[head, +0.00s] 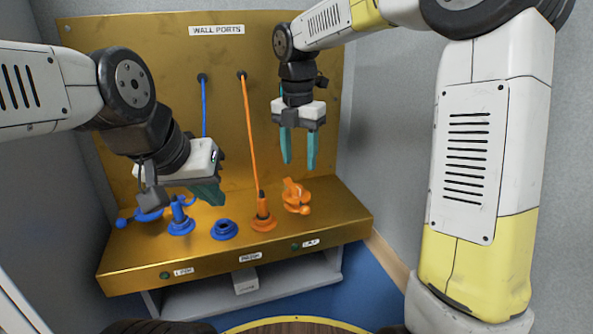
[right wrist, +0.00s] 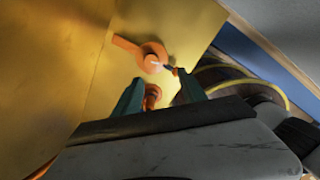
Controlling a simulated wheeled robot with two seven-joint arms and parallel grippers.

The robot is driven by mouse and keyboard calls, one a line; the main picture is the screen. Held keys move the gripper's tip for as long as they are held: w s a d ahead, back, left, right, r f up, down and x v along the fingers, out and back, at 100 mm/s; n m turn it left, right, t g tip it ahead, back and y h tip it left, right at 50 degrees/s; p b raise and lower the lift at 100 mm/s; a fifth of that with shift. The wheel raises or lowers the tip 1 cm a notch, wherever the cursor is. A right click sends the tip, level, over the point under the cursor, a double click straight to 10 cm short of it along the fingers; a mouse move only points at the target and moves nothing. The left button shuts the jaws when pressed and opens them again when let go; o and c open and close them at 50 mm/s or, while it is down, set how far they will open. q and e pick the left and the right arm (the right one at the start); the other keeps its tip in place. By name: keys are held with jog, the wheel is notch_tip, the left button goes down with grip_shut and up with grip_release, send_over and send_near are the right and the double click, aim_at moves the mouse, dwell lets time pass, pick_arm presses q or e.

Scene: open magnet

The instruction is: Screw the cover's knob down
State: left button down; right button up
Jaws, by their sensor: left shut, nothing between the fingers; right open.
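An orange cover (head: 295,193) with an arm and a small round knob (head: 305,210) sits at the right of the gold bench. My right gripper (head: 299,165) is open and empty above it, fingers pointing down. In the right wrist view, orange parts (right wrist: 152,58) show beyond and between my open fingers (right wrist: 160,88); I cannot tell which one is the knob. A blue cover (head: 147,215) at the left is partly hidden by my left arm. My left gripper (head: 208,193) is shut and empty above the bench's left half.
An orange plug (head: 263,212) on an orange cord (head: 249,130) stands left of the orange cover. A blue plug (head: 180,220) stands further left, with an empty blue ring port (head: 224,229) between them. The gold back wall (head: 150,60) stands behind the labelled bench (head: 130,265).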

aim_at(296, 187)
jog(key=shift+w+a+f+n, duration=0.3)
jog(key=shift+w+n, duration=0.15)
jog(key=shift+w+a+f+n, duration=0.25)
jog(key=shift+w+n, duration=0.2)
notch_tip(296, 187, down, 8)
jog(key=shift+d+r, duration=0.15)
jog(key=shift+r, duration=0.1)
grip_shut()
